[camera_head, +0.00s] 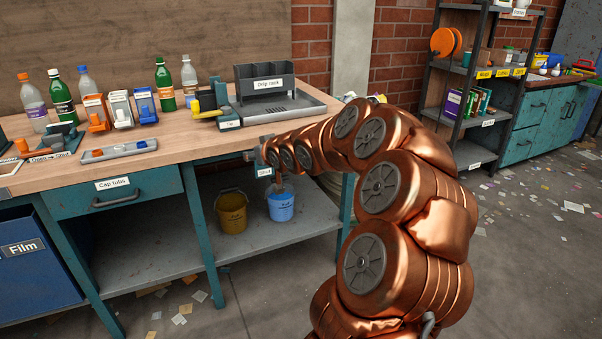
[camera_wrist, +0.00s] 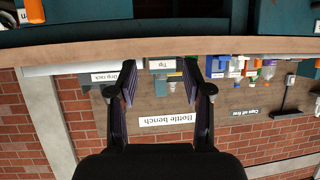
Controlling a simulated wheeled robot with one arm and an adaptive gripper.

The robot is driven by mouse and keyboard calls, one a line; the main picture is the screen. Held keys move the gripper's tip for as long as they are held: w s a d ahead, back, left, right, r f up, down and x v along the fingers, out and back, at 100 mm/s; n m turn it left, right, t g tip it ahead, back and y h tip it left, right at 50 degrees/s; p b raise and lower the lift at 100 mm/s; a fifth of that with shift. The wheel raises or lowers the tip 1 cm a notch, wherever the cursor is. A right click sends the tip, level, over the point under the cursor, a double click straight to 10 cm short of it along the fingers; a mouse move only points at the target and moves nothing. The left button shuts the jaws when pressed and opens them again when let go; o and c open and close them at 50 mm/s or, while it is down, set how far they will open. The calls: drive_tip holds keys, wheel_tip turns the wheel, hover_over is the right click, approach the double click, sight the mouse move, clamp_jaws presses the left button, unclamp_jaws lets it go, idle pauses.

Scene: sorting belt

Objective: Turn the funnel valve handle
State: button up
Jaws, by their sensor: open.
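My gripper (camera_wrist: 160,66) is open and empty in the wrist view, its two dark fingers apart, pointing at the bench edge. That view is upside down. In the head view my arm reaches to the bench front, and its end is largely hidden by my own links. I cannot make out the funnel valve handle in either view.
The bench top (camera_head: 190,130) carries bottles, cap holders and the drip rack (camera_head: 270,84). A yellow bucket (camera_head: 231,212) stands on the lower shelf. The floor at right is littered with scraps.

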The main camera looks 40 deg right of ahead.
drive_tip(key=s+d+f+t+h+b, duration=0.1)
drive_tip(key=d+f+b, duration=0.2)
drive_tip(key=d, duration=0.3)
drive_tip(key=d+f+m+t+h+b, duration=0.1)
drive_tip(key=d+f+t+b, duration=0.15)
drive_tip(key=d, duration=0.45)
drive_tip(key=s+d+f+t+h+b, duration=0.1)
drive_tip(key=d+f+b, duration=0.3)
drive_tip(key=d, duration=0.2)
drive_tip(key=shift+b+x, duration=0.6)
drive_tip(key=shift+x, duration=3.25)
drive_tip(key=shift+d, duration=0.1)
clamp_jaws()
drive_tip(key=shift+f, duration=0.1)
